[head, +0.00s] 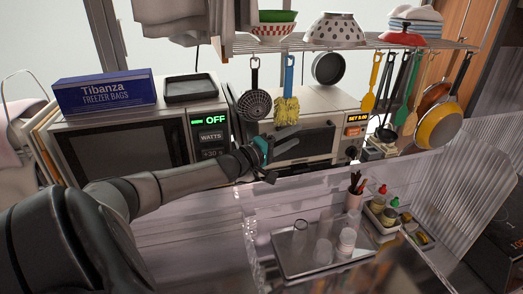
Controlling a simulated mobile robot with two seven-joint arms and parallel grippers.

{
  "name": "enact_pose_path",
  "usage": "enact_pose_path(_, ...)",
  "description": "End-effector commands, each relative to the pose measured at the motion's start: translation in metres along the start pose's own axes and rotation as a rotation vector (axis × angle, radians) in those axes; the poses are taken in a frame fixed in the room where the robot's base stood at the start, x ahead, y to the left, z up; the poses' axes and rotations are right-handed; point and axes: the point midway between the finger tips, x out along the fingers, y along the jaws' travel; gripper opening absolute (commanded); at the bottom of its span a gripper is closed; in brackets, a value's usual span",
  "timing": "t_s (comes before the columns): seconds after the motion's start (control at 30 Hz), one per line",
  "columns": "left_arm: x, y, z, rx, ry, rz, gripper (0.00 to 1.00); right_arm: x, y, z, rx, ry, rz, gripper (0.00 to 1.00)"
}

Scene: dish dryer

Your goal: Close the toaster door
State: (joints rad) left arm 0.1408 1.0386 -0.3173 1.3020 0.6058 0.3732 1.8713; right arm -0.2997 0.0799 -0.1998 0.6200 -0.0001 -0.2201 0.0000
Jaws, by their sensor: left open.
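The toaster (345,104) is a pale metal oven with a small lit display on its right side. It stands on the counter to the right of the microwave. Its door (318,139) has a dark window and faces me; I cannot tell exactly how far it is open. My left gripper (265,160) is at the lower left corner of the toaster front, close to the door's left edge. It is open with nothing between its fingers. I cannot tell whether it touches the door. My right gripper is not in view.
A microwave (122,150) stands left of the gripper, with a freezer bag box (104,92) on top. Utensils, including a yellow brush (287,108), hang from the rack (350,46) above the toaster. A clear-walled dryer with a tray (290,262) and cups is in front.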

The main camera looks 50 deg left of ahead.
Motion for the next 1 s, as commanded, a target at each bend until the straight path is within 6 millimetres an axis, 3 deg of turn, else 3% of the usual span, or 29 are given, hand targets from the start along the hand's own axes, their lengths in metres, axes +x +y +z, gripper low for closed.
enact_pose_path(1.0, -0.097, 0.001, 0.0, 0.0, -0.001, -0.001, 0.5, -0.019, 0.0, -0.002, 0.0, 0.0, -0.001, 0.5)
